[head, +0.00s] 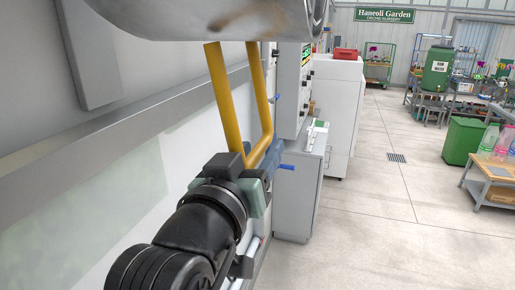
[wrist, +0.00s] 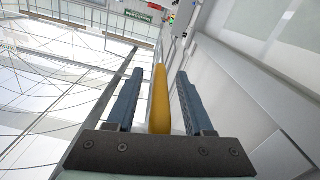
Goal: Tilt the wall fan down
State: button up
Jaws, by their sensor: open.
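The wall fan (head: 200,14) shows at the top of the head view as a rounded silver metal body, mostly cut off by the frame. A yellow U-shaped handle (head: 218,95) hangs down from it, with its lower bar in front of the wall. My gripper (head: 268,160) is at the lower end of this handle. In the wrist view my gripper (wrist: 159,78) is open, with the yellow handle (wrist: 160,95) between its two blue-grey fingers. A gap shows on each side, most clearly on the right. Whether a finger touches the bar is hard to tell.
A wall with a grey ledge (head: 120,122) runs close along the left. Beyond my gripper stand a grey cabinet (head: 297,195), a wall-mounted control box (head: 290,85) and a white unit (head: 338,110). Open concrete floor (head: 385,220) lies right, with a green bin (head: 462,140) beyond.

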grip_shut()
dwell(1.3)
